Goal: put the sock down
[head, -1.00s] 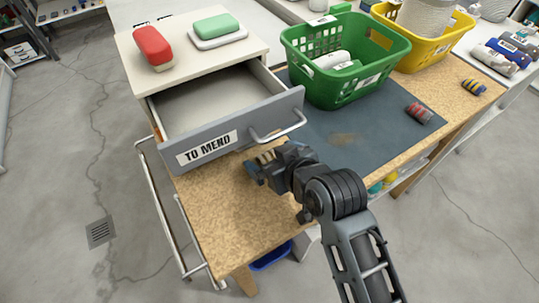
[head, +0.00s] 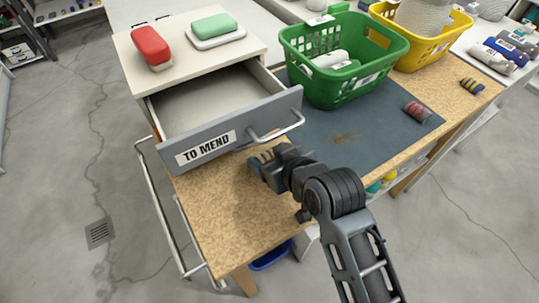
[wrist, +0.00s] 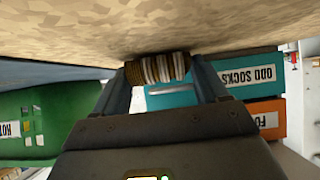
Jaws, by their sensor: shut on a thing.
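The sock is a small roll with brown, white and dark stripes (wrist: 158,68). My gripper (wrist: 163,80) is shut on it, one finger at each end of the roll. In the head view my gripper (head: 264,170) is low over the tan speckled worktop, just in front of the open drawer, and a little of the sock (head: 266,156) shows at its tip. In the wrist view the roll is close against the worktop surface (wrist: 70,30). I cannot tell whether it touches.
The open "TO MEND" drawer (head: 207,147) juts out just behind my gripper. A green basket (head: 355,85) with white rolls stands on the dark mat (head: 320,128). A red-and-grey roll (head: 417,111) lies on the mat at right. The front left worktop (head: 225,220) is clear.

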